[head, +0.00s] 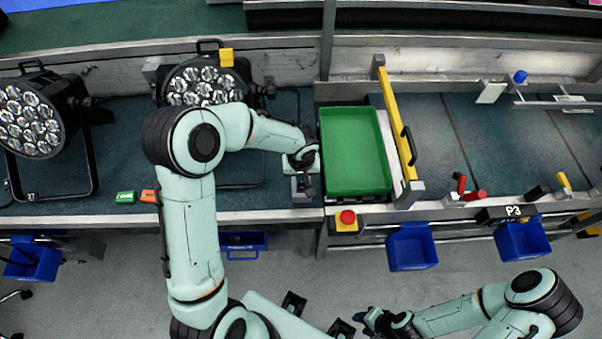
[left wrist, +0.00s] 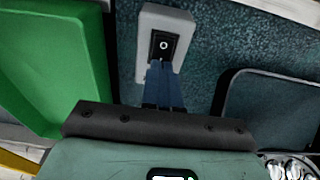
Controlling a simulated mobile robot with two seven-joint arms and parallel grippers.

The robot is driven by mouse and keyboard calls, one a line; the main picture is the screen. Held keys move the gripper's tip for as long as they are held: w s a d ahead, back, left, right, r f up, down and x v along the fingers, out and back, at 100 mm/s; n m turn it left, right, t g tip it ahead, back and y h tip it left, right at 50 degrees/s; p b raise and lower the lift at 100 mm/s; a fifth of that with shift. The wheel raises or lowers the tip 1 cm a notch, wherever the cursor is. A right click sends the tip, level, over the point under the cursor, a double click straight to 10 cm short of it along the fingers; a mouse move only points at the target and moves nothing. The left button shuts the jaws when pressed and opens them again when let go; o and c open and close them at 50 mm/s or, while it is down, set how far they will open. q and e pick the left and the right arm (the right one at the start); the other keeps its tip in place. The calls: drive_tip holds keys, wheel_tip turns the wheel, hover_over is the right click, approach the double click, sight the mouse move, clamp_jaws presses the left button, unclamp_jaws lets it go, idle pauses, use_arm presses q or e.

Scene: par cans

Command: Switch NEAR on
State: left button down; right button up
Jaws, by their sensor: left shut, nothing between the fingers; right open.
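A grey switch box (left wrist: 143,62) with a black rocker switch (left wrist: 164,45) lies on the teal bench in the left wrist view. The rocker shows a white ring mark; I see no NEAR label on it. My left gripper (left wrist: 162,66) is shut and empty, its blue fingertips at the rocker's lower edge; I cannot tell whether they touch it. In the head view my left gripper (head: 301,178) is over the box (head: 303,195), left of the green tray, hiding part of it. My right gripper (head: 368,322) is open and empty, low in the head view, away from the bench.
A green tray (head: 355,190) stands right of the switch box, with a yellow-barred gate (head: 396,125) beyond it. Two par cans stand to the left, one at the far left (head: 28,122) and one behind my left arm (head: 205,85). A red button (head: 347,217) sits on the front edge.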

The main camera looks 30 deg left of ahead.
use_arm(q)
drive_tip(key=shift+w+g+p, duration=0.1)
drive_tip(key=shift+g+p, duration=0.2)
drive_tip(key=shift+p, duration=0.2)
drive_tip(key=shift+f, duration=0.15)
drive_tip(key=shift+w+f, duration=0.1)
drive_tip(key=shift+f, duration=0.15)
drive_tip(key=shift+s, duration=0.3)
drive_tip(key=shift+s+d+b, duration=0.2)
drive_tip(key=shift+s+b, duration=0.1)
drive_tip(key=shift+b, duration=0.05)
drive_tip(key=shift+s+d+r, duration=0.2)
drive_tip(key=shift+s, duration=0.15)
drive_tip(key=shift+w, duration=0.15)
